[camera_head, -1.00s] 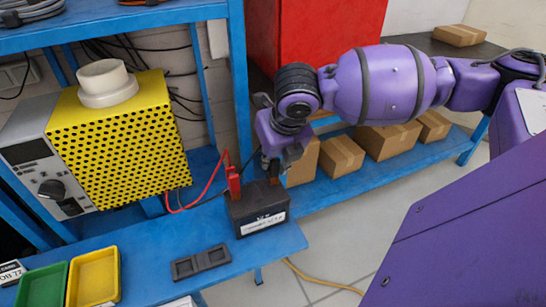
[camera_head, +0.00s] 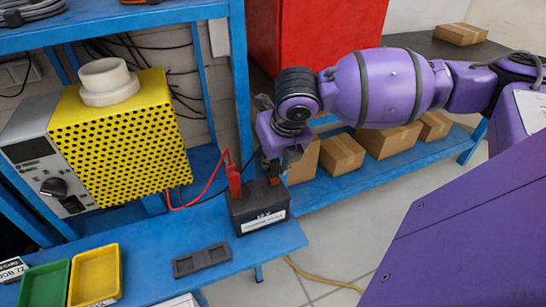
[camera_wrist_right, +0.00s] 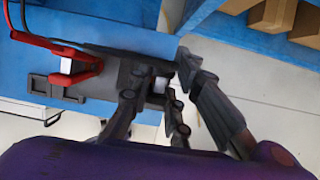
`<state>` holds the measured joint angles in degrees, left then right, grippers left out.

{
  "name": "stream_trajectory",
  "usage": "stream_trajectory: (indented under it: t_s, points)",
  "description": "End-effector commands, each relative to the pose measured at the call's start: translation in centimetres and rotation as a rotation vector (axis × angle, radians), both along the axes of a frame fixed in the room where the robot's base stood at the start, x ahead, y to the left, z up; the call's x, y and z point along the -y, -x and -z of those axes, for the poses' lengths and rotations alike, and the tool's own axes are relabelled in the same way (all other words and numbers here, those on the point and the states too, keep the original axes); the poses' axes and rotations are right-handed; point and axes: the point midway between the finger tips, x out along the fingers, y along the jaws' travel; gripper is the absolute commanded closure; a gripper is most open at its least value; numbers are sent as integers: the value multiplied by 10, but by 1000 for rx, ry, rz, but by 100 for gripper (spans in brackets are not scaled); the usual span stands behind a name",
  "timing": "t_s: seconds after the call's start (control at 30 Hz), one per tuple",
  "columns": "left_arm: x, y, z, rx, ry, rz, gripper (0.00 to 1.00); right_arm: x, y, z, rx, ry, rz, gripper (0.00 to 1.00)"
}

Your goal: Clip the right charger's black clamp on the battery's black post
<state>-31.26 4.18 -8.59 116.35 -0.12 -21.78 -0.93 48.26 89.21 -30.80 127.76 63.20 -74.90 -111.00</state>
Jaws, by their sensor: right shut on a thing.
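The black battery (camera_head: 262,222) with a white label stands on the blue shelf; it also shows in the wrist view (camera_wrist_right: 107,82). The red clamp (camera_head: 234,183) is upright on the battery's left post, with a red cable. My right gripper (camera_head: 278,168) is shut on the black clamp (camera_head: 273,170), at the right end of the battery top. The wrist view shows the fingers (camera_wrist_right: 165,100) at that end. They largely hide the clamp and the black post, so I cannot tell whether the clamp touches the post. My left gripper is out of view.
The yellow perforated charger (camera_head: 125,135) stands left of the battery, with red and black cables between. A grey double holder (camera_head: 202,260), a yellow tray (camera_head: 95,275) and a green tray (camera_head: 43,284) lie in front. Cardboard boxes (camera_head: 342,153) sit behind on the right.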

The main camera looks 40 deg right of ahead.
Motion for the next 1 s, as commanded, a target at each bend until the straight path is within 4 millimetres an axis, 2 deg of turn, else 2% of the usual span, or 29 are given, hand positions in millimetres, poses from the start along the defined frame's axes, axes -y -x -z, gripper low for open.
stream_trajectory:
  t_s: [0.27,0.3,0.43,0.77,0.87,1.0]
  points:
    - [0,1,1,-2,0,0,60,0,0,6,-1,0,0,100]
    - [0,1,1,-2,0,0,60,0,0,6,0,0,0,78]
    - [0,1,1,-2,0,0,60,0,0,6,0,0,0,61]
    - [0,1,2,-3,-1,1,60,0,0,4,0,0,0,60]
    - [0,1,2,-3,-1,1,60,0,3,-4,2,1,0,60]
    - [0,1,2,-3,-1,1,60,-2,12,-26,4,5,-1,60]
